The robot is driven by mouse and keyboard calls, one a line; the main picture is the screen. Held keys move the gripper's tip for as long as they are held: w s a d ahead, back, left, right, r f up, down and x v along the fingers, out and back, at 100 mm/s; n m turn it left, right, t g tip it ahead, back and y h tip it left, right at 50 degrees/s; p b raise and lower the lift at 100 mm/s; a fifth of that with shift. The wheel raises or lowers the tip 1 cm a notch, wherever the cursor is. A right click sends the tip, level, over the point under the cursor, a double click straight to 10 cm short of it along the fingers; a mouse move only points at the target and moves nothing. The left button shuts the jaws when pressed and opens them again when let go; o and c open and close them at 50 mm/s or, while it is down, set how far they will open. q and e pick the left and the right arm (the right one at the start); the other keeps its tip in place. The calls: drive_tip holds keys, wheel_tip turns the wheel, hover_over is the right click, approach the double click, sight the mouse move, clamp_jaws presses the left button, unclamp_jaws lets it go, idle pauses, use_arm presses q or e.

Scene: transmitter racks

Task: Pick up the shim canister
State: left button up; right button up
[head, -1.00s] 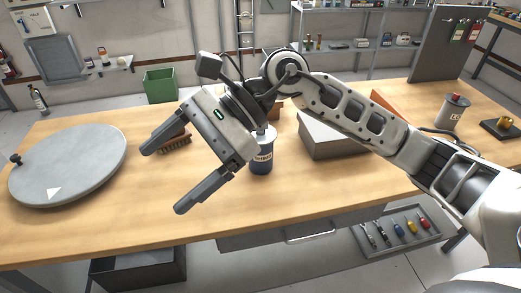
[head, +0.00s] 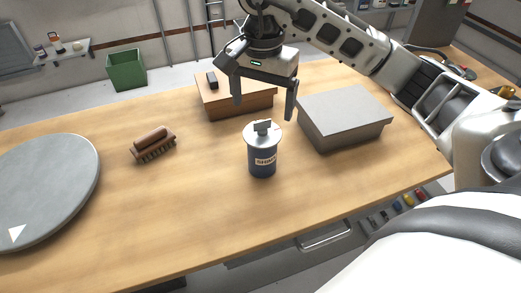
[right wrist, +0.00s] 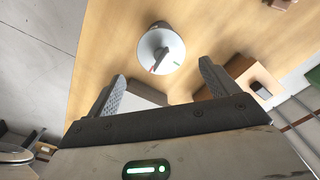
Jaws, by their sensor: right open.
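The shim canister (head: 262,158) is a dark blue can with a pale lid, a grey knob on top and a light label. It stands upright on the wooden table. In the right wrist view its round lid (right wrist: 161,48) shows from above, beyond the fingertips and between their lines. My right gripper (head: 263,108) is open and empty, fingers pointing down, above and behind the canister and apart from it. Its two fingers also show in the right wrist view (right wrist: 163,82). My left gripper is not in view.
A grey box (head: 345,118) stands right of the canister. A wooden box (head: 237,103) with a small dark block on it stands behind. A brush (head: 153,143) and a round grey disc (head: 45,185) lie to the left. The table front is clear.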

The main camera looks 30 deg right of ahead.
sight(262, 129)
wheel_tip(262, 129, down, 3)
drive_tip(key=shift+f, duration=1)
wheel_tip(262, 129, down, 4)
drive_tip(key=shift+w+d+r+p, duration=0.1)
drive_tip(key=shift+d+r+p, duration=0.1)
drive_tip(key=shift+p, duration=0.3)
drive_tip(key=shift+f, duration=0.55)
drive_tip(key=c, duration=1.4)
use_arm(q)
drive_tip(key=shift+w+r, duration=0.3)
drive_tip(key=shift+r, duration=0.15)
